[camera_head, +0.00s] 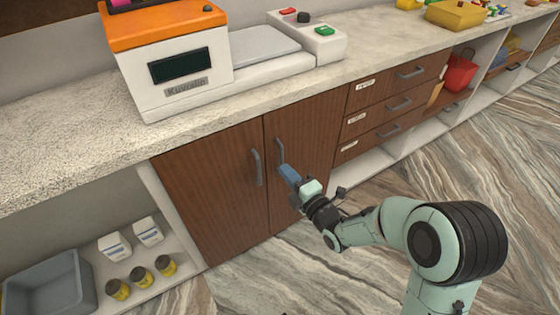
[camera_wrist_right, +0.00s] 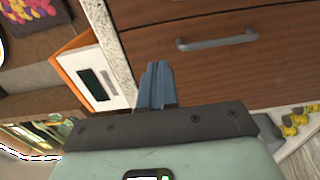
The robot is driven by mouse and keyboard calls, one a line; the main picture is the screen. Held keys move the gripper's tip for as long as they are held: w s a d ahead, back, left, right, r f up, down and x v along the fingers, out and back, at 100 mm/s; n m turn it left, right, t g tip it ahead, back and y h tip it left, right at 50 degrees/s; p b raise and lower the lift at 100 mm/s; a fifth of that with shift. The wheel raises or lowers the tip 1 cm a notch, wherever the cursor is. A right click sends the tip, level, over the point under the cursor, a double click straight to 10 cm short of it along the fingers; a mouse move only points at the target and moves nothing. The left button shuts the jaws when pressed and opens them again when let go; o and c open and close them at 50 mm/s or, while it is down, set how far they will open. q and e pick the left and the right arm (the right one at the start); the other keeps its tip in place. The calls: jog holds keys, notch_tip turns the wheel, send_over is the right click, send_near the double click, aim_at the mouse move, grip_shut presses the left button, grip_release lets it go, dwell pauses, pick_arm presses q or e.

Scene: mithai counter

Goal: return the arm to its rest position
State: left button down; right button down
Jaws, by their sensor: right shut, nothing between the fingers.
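My right gripper (camera_head: 287,172) is shut and empty in the head view, with its blue fingers in front of the brown cabinet doors. Its tips appear close to the handle of the right door (camera_head: 281,152); I cannot tell whether they touch. The right arm reaches in from the lower right, bent at the elbow. In the right wrist view the blue fingers (camera_wrist_right: 157,85) are together, with a grey door handle (camera_wrist_right: 217,41) and brown wood beyond them. My left gripper is not in view.
Both cabinet doors look closed, including the left door (camera_head: 213,190). A white and orange machine (camera_head: 172,62) stands on the stone counter (camera_head: 60,150). Left, an open shelf holds a grey bin (camera_head: 45,290) and several jars. The floor (camera_head: 370,210) around the arm looks clear.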

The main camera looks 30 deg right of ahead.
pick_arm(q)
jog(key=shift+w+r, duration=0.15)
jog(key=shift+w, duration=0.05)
pick_arm(e)
jog(key=shift+s, duration=0.4)
jog(key=shift+f, duration=0.15)
